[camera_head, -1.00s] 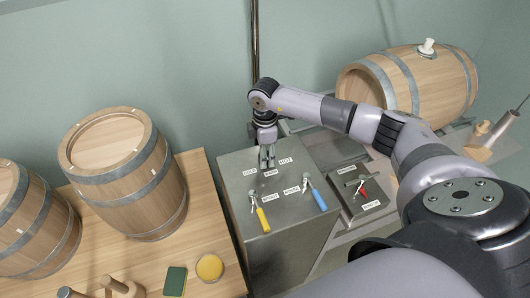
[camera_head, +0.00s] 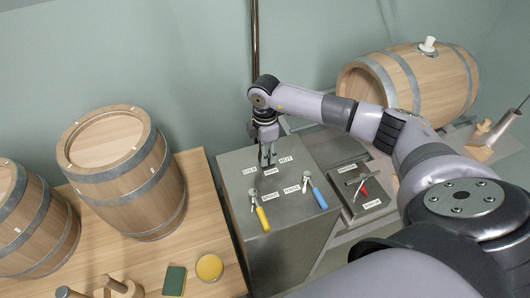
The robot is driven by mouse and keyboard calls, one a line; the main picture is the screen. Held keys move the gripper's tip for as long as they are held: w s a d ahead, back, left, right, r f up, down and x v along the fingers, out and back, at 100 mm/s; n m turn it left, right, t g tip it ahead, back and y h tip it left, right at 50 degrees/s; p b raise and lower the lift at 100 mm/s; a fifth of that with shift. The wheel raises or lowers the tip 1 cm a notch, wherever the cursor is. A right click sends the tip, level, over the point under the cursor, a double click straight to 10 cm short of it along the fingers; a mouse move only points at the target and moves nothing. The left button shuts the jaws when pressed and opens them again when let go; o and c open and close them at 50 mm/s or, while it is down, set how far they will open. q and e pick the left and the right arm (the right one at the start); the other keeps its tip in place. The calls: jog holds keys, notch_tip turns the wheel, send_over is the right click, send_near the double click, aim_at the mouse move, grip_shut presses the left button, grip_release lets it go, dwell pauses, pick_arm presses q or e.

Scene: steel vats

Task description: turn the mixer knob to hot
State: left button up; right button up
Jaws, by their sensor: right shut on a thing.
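My right gripper (camera_head: 267,161) reaches down over the back of the steel vat top (camera_head: 232,163). Its fingers are shut on the mixer knob, which is mostly hidden behind them. The small labels COLD (camera_head: 249,171), WARM (camera_head: 271,170) and HOT (camera_head: 286,160) lie around the gripper, COLD on the left and HOT on the right. Which label the knob points to cannot be made out. My left gripper is not in view.
A yellow-handled valve (camera_head: 262,217) and a blue-handled valve (camera_head: 318,197) stand in front of the gripper. A red-handled valve (camera_head: 363,189) sits on a lower steel box at right. Barrels stand on the left bench (camera_head: 207,188), with a barrel (camera_head: 433,85) lying at back right.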

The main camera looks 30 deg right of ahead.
jog(key=n+b, duration=0.3)
jog(key=n, duration=0.3)
jog(key=shift+f, duration=0.1)
jog(key=shift+n+b, duration=1.2)
jog(key=shift+n, duration=0.8)
jog(key=shift+r, duration=0.2)
jog(key=o, duration=1.2)
jog(key=shift+r, duration=0.1)
notch_tip(320, 180, up, 12)
jog(key=shift+f, duration=0.15)
jog(key=shift+f, duration=0.1)
